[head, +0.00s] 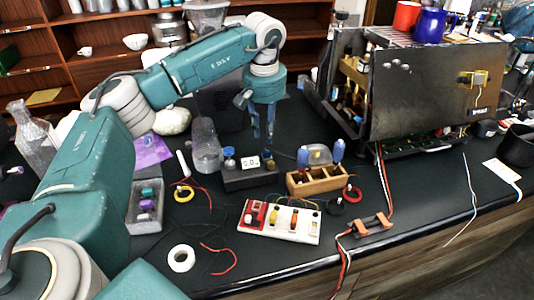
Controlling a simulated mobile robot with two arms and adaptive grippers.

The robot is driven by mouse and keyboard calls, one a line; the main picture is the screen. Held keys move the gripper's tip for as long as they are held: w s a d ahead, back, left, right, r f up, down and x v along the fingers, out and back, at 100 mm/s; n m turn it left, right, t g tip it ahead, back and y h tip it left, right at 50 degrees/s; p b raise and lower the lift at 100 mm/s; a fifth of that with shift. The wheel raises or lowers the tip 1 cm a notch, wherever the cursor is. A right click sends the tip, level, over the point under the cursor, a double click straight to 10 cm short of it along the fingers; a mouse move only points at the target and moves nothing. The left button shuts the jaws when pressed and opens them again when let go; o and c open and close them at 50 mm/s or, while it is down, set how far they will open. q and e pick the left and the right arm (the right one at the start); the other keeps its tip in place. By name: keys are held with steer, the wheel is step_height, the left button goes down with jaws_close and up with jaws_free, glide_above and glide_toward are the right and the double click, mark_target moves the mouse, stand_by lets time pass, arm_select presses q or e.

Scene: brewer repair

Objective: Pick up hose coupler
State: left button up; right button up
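My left gripper (263,134) points down above the dark bench, behind a small black box with a white display (250,175). Its two fingers stand apart with a narrow gap, and nothing shows between them. I cannot tell for sure which thing is the hose coupler. A grey tray (132,222) at the left holds several small teal, purple and dark pieces. An orange-and-black connector piece (372,225) lies near the front edge with red and white wires. My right gripper is not in view.
A wooden box (318,186) with blue-capped parts, a white switch panel (293,225), tape rolls (181,258) and loose wires crowd the middle. The open brewer housing (425,95) stands at the right. A clear bottle (206,148) stands left of the gripper.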

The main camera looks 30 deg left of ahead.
mark_target(267, 150)
arm_select(q)
steer(key=shift+w+f, duration=0.1)
steer(key=shift+f, duration=0.65)
step_height(267, 150, down, 4)
steer(key=shift+w+f+p, duration=0.15)
steer(key=shift+f+p, duration=0.05)
steer(key=shift+p, duration=0.95)
steer(key=shift+w+f, duration=0.1)
steer(key=shift+f, duration=0.3)
jaws_close()
